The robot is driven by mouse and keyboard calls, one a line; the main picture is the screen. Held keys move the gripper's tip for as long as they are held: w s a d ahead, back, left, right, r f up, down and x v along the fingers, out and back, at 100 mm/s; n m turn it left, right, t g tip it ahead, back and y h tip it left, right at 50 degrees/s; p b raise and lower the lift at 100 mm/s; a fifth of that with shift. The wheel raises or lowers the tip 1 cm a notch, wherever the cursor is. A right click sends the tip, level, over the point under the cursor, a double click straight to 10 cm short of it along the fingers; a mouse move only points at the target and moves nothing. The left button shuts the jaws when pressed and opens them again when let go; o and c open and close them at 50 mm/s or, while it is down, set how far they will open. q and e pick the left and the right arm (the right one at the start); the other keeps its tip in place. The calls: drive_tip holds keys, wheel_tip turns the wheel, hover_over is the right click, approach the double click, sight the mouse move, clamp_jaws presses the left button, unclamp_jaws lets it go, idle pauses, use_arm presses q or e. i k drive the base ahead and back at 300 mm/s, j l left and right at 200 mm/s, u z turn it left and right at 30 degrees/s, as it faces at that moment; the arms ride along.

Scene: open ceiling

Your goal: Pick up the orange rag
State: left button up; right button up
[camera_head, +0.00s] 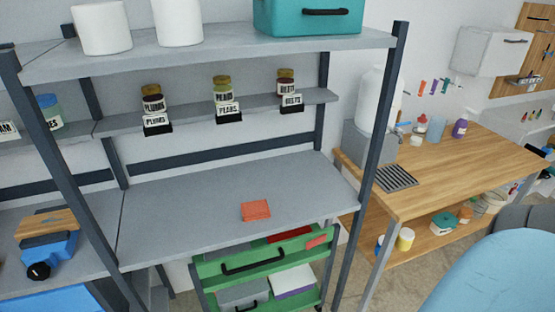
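The orange rag (256,211) is a small folded square. It lies flat on the grey middle shelf (190,205), close to the shelf's front edge. Nothing covers it in the head view. Neither of my grippers shows in this view.
Dark posts (372,150) frame the shelf, and an upper shelf (230,48) overhangs it. Labelled jars (222,90) stand on a narrow ledge behind. A green cart (250,262) stands below the shelf front. A wooden workbench (450,160) is at right. The shelf around the rag is clear.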

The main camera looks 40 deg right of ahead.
sight(256, 210)
drive_tip(key=z, duration=1.15)
